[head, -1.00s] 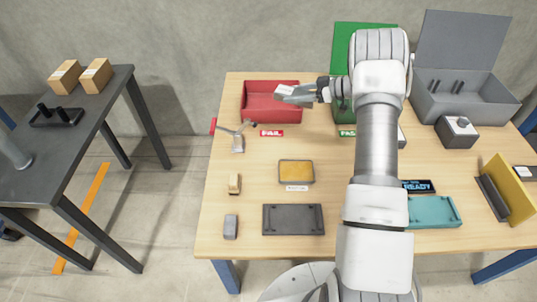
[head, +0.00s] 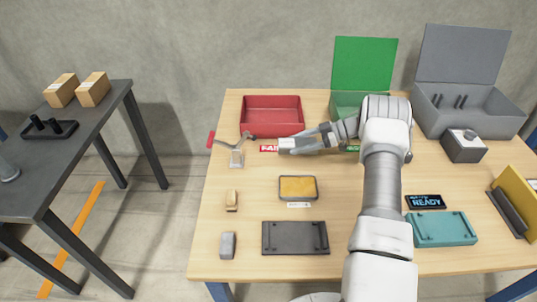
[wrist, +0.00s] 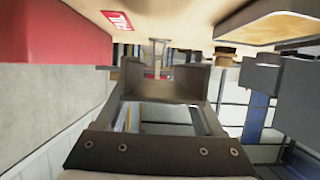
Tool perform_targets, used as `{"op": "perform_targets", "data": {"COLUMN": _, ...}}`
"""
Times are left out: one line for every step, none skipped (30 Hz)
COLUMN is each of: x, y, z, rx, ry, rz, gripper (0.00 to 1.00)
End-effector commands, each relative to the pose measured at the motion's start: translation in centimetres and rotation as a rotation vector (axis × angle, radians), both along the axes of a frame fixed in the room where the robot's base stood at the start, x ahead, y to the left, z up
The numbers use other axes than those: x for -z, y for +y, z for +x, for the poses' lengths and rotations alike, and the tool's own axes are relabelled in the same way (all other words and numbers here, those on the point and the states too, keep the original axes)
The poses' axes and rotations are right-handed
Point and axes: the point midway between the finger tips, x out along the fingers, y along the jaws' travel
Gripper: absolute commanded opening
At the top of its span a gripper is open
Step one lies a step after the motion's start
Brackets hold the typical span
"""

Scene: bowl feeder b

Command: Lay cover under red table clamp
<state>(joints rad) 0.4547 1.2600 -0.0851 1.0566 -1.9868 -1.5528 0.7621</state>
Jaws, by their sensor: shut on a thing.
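The red table clamp (head: 236,158) stands at the left edge of the table, with a red handle tip out to the left and a metal arm reaching right. In the wrist view the clamp (wrist: 158,52) shows small, ahead of the jaws. My gripper (head: 300,144) points left in the head view, to the right of the clamp and apart from it. It is shut on a small pale grey piece (head: 287,146), which I take to be the cover; its full shape is hard to tell. In the wrist view my gripper (wrist: 163,90) fills the lower middle.
A red bin (head: 271,130) stands behind my gripper, with a FAIL label (head: 268,149) in front. A yellow-filled tray (head: 298,187), a dark plate (head: 295,238) and small blocks (head: 232,201) lie nearer. A green box (head: 358,105) stands at the back.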

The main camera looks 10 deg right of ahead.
Motion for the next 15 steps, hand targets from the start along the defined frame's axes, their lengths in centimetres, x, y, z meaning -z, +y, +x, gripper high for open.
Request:
{"op": "perform_targets", "data": {"x": 0.0, "y": 1.5, "z": 0.3, "rx": -0.003, "ry": -0.003, "rz": 0.003, "gripper": 0.00}}
{"op": "perform_targets", "data": {"x": 0.0, "y": 2.3, "z": 0.4, "rx": -0.003, "ry": -0.003, "rz": 0.003, "gripper": 0.00}}
{"op": "perform_targets", "data": {"x": 0.1, "y": 3.3, "z": 0.7, "rx": -0.003, "ry": -0.002, "rz": 0.002, "gripper": 0.00}}
{"op": "perform_targets", "data": {"x": 0.1, "y": 3.9, "z": 0.8, "rx": -0.003, "ry": -0.001, "rz": 0.002, "gripper": 0.00}}
{"op": "perform_targets", "data": {"x": 0.0, "y": 4.5, "z": 0.9, "rx": -0.002, "ry": -0.003, "rz": 0.002, "gripper": 0.00}}
{"op": "perform_targets", "data": {"x": 0.1, "y": 5.2, "z": 1.0, "rx": -0.002, "ry": -0.002, "rz": 0.002, "gripper": 0.00}}
{"op": "perform_targets", "data": {"x": 0.1, "y": 5.7, "z": 1.1, "rx": -0.002, "ry": -0.002, "rz": 0.002, "gripper": 0.00}}
{"op": "perform_targets", "data": {"x": 0.1, "y": 6.1, "z": 1.2, "rx": -0.001, "ry": -0.003, "rz": 0.001, "gripper": 0.00}}
{"op": "perform_targets", "data": {"x": 0.0, "y": 6.5, "z": 1.3, "rx": 0.000, "ry": -0.003, "rz": 0.000, "gripper": 0.00}}
{"op": "perform_targets", "data": {"x": 0.0, "y": 6.7, "z": 1.4, "rx": 0.000, "ry": -0.002, "rz": 0.001, "gripper": 0.00}}
{"op": "perform_targets", "data": {"x": 0.0, "y": 6.8, "z": 1.4, "rx": 0.000, "ry": -0.003, "rz": 0.002, "gripper": 0.00}}
{"op": "perform_targets", "data": {"x": 0.0, "y": 7.0, "z": 1.4, "rx": 0.000, "ry": -0.003, "rz": 0.002, "gripper": 0.00}}
{"op": "perform_targets", "data": {"x": -0.1, "y": 7.1, "z": 1.5, "rx": 0.000, "ry": -0.003, "rz": 0.002, "gripper": 0.00}}
{"op": "perform_targets", "data": {"x": -0.1, "y": 7.3, "z": 1.5, "rx": 0.000, "ry": -0.003, "rz": 0.002, "gripper": 0.00}}
{"op": "perform_targets", "data": {"x": 0.0, "y": 7.6, "z": 1.6, "rx": 0.000, "ry": -0.003, "rz": 0.002, "gripper": 0.00}}
